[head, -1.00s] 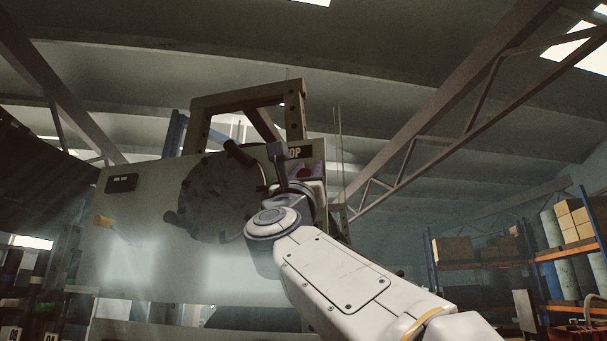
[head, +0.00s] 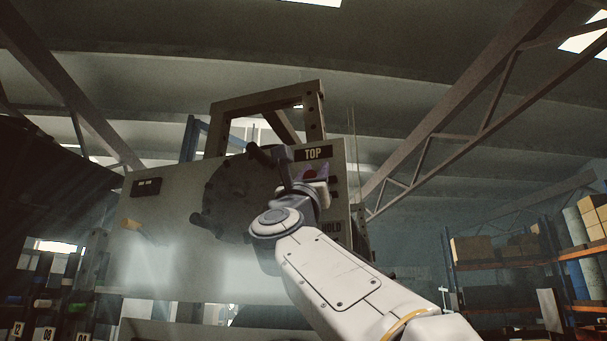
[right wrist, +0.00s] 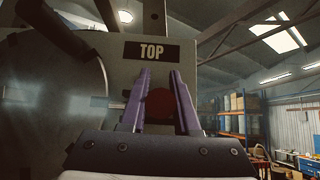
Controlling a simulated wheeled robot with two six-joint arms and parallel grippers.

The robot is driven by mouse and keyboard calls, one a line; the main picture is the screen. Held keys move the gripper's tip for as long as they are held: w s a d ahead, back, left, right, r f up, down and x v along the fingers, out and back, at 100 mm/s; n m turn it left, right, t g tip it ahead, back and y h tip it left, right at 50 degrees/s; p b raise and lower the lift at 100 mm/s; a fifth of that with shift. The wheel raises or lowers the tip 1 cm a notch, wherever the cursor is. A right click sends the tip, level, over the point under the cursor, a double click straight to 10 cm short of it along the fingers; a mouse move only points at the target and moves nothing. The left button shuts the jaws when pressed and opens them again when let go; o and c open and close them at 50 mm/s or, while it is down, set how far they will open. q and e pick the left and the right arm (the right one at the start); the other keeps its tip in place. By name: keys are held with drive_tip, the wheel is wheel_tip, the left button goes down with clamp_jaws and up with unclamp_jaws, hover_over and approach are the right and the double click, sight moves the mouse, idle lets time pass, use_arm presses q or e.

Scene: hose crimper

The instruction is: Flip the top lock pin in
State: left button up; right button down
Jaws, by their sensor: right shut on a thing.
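The crimper's grey face panel (head: 165,265) fills the middle of the head view, with the TOP label (head: 312,153) at its upper right. My right gripper (head: 311,170) is just below that label. In the right wrist view its two purple fingers (right wrist: 160,78) point up at the panel, under the TOP label (right wrist: 152,51). They are shut on a dark red, round-ended piece (right wrist: 159,106), which looks like the top lock pin's knob. How deep the pin sits is hidden by the fingers and gripper body. My left gripper is in neither view.
A large dark round disc (head: 228,200) with dark rods sits left of my gripper. An orange-yellow handle (head: 130,224) juts from the panel at far left. A frame (head: 265,100) rises above the panel. Shelves with boxes (head: 480,249) stand well back on the right.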

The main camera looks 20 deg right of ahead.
drive_tip(key=c, duration=0.9)
unclamp_jaws()
drive_tip(key=shift+w+a, duration=0.1)
drive_tip(key=shift+a, duration=0.05)
drive_tip(key=shift+c, duration=0.2)
drive_tip(key=o, duration=0.3)
drive_tip(key=shift+w+a, duration=0.1)
drive_tip(key=shift+a, duration=0.1)
drive_tip(key=shift+d, duration=0.2)
drive_tip(key=shift+s+a+f+b, duration=0.25)
drive_tip(key=shift+s+f+b, duration=0.05)
drive_tip(key=shift+f+b, duration=0.2)
drive_tip(key=b+v, duration=0.7)
drive_tip(key=v, duration=0.2)
drive_tip(key=shift+s, duration=0.25)
drive_tip(key=shift+a, duration=0.15)
